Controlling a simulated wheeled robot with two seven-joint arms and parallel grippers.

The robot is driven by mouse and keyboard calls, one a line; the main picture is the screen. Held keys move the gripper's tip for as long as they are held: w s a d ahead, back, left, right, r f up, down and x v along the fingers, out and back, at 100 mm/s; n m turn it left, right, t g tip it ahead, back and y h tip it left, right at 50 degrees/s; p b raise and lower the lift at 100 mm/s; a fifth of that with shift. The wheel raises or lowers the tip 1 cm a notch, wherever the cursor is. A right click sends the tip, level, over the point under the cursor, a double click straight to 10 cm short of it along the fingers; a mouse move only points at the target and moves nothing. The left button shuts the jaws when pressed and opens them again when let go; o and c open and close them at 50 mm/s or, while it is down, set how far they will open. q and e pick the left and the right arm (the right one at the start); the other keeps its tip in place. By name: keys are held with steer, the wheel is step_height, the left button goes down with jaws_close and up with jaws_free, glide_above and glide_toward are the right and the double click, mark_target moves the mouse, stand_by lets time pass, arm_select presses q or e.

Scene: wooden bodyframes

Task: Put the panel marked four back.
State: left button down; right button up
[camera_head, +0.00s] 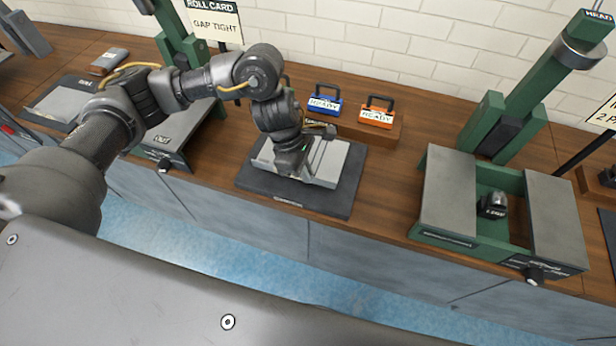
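My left arm comes in from the left and bends down in the middle. Its gripper (305,168) is low over a pale grey block or panel (328,162) on a dark flat mat (262,186). The gripper and wrist cover part of the pale piece, and I cannot tell whether the fingers grip it. No mark four is readable on it or anywhere else in view. My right gripper is not in view.
A blue case (324,101) and an orange case (377,114), both labelled, stand behind the mat. A green press-like stand (490,240) with grey plates is at right; another grey-topped stand (176,140) is left. Bare bench (385,215) lies between mat and right stand.

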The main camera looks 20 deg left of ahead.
arm_select(q)
steer(key=shift+w+d+f+p, duration=0.15)
steer(key=shift+f+p, duration=0.4)
steer(key=shift+f, duration=1.25)
steer(key=shift+f, duration=0.1)
steer(key=c, duration=1.7)
jaws_free()
steer(key=shift+w+r, duration=0.1)
steer(key=shift+r, duration=0.35)
steer(key=b+v, duration=0.1)
steer(key=v, duration=1)
steer(key=shift+a+r, duration=0.15)
steer(key=shift+a, duration=0.1)
